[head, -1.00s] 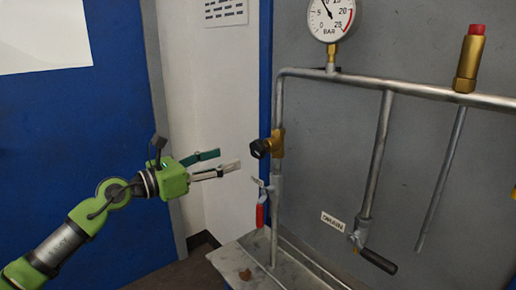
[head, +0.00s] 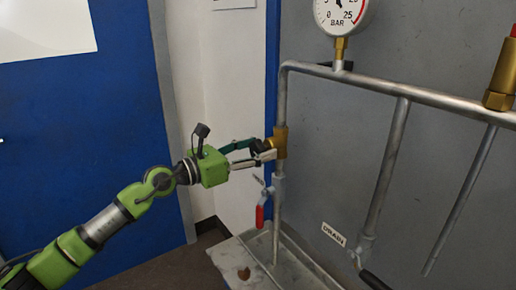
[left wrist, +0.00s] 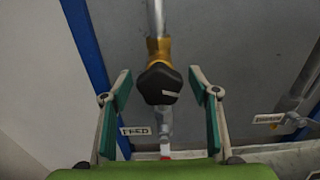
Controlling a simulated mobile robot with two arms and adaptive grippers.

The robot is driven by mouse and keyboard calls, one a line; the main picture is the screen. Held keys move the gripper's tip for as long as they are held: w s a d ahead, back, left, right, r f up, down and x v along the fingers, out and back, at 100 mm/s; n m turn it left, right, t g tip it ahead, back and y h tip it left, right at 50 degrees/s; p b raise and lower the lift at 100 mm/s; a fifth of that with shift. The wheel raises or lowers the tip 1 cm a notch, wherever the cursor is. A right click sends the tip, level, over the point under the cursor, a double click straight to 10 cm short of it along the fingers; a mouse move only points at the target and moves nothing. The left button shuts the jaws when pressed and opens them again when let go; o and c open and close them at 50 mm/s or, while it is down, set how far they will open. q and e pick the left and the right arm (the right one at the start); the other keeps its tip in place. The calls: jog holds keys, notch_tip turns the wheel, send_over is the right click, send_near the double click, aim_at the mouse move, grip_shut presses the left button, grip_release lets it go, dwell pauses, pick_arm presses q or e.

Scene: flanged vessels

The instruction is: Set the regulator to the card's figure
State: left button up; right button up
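The regulator is a brass body (head: 280,141) on the left vertical pipe, with a black knob facing my left gripper (head: 264,150). In the left wrist view the black knob (left wrist: 160,84) has a pale mark on its face. The two fingers of my left gripper (left wrist: 160,77) stand apart on either side of the knob, with a gap at each side. The pressure gauge (head: 340,12) is cut off by the top edge in the head view; its lower scale shows 0, 25 and BAR. No readable card figure is in view. My right gripper is not in view.
A red-handled valve (head: 260,215) hangs just below the regulator, by a FEED label (left wrist: 134,131). A DRAIN label (head: 333,235) and black-handled valve are to the right. A brass fitting (head: 503,75) stands on the horizontal pipe (head: 420,92). A metal tray (head: 228,258) lies below.

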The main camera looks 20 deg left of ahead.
pick_arm(q)
jog(key=c, duration=1)
jog(key=shift+f+m+b, duration=0.2)
jog(key=shift+m+b, duration=0.3)
jog(key=shift+b, duration=0.15)
jog(key=shift+c, duration=0.2)
jog(key=shift+m+b, duration=0.35)
jog(key=shift+m, duration=0.05)
jog(key=shift+r+m, duration=0.2)
jog(key=shift+m, duration=0.1)
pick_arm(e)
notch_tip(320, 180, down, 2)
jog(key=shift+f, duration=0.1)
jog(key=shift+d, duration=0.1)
pick_arm(q)
jog(key=o, duration=1.1)
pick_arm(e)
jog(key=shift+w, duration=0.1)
